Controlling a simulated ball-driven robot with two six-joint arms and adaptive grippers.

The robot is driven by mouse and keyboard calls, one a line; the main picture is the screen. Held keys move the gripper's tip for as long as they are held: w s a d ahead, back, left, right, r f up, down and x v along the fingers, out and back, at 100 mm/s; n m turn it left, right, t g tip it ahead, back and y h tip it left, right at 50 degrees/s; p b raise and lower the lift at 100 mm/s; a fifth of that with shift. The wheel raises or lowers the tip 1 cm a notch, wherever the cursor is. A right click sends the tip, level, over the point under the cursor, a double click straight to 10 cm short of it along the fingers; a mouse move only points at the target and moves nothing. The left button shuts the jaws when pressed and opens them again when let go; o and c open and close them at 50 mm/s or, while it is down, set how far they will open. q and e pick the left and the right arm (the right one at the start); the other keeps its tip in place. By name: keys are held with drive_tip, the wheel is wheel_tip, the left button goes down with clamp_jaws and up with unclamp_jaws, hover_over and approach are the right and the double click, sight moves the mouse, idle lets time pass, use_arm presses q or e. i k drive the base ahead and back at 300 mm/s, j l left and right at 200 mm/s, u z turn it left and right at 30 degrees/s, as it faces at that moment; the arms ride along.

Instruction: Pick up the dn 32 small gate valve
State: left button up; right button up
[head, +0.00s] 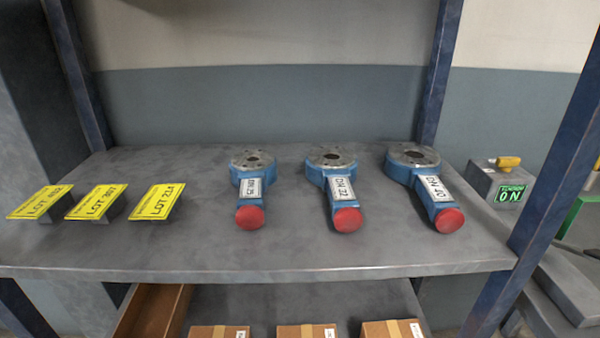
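The DN 32 gate valve (331,185) lies on the grey shelf (300,243) between two similar valves. It has a blue body, a grey round flange at the back, a white "DN 32" label and a red round end facing the front. The DN 25 valve (250,186) lies to its left. The larger DN 40 valve (419,184) lies to its right. The valves stand apart from each other. Neither of my grippers is in view.
Yellow lot signs, including LOT-382 (42,202) and LOT-216 (157,201), stand at the shelf's left. Blue posts (548,160) frame the shelf. Cardboard boxes (306,331) sit on a level below. A grey box with a green sign (509,194) is at right.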

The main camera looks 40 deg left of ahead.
sight(334, 169)
drive_tip(key=k+u, duration=0.1)
drive_tip(key=u, duration=0.85)
